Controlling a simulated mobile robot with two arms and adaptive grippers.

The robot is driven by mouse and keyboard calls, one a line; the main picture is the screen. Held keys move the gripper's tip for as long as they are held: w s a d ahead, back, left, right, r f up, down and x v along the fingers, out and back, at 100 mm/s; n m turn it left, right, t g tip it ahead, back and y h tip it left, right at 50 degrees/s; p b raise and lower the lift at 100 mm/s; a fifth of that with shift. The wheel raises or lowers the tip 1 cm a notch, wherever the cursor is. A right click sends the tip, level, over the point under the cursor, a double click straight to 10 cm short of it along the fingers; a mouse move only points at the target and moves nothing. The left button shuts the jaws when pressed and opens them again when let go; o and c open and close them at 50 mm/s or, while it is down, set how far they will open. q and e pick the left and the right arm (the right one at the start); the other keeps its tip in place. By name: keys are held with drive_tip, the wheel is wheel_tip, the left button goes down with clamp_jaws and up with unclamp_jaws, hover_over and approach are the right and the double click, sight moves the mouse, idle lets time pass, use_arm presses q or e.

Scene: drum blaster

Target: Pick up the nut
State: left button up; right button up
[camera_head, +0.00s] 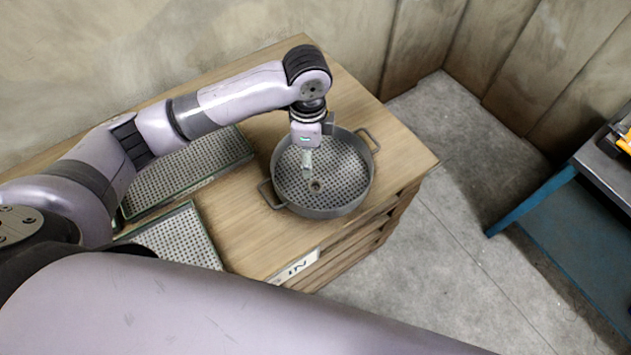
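The nut (315,186) is a small dark ring-like piece lying on the perforated floor of a round grey metal basket (330,211) with two side handles. My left gripper (308,170) points down into the basket, just above and slightly left of the nut in the picture. It appears apart from the nut, but the exact height gap is hard to judge. Its fingers are small and seen from above, so I cannot tell whether they are open or shut. My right gripper is not in view.
The basket stands on a wooden cabinet (262,247) near its right end. Two perforated trays (180,240) lie to the left, partly hidden by my arm. A blue-legged table (532,201) stands at the right across open floor (440,230). A wall runs behind the cabinet.

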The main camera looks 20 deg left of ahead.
use_arm(q)
approach(312, 185)
drive_tip(key=shift+s+a, duration=0.1)
drive_tip(key=shift+a, duration=0.15)
wheel_tip(312, 185, down, 4)
drive_tip(key=shift+r, duration=0.1)
drive_tip(key=shift+d+f+p, duration=0.1)
drive_tip(key=shift+f+p, duration=0.25)
wheel_tip(312, 185, down, 4)
drive_tip(key=shift+d+r+p, duration=0.1)
drive_tip(key=shift+r+p, duration=0.05)
drive_tip(key=shift+p, duration=0.15)
drive_tip(key=shift+f, duration=0.35)
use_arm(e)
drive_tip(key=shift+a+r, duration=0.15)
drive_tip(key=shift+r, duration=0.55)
use_arm(q)
drive_tip(key=c, duration=0.5)
clamp_jaws()
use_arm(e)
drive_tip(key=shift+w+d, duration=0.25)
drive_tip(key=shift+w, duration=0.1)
use_arm(q)
drive_tip(key=shift+r, duration=0.1)
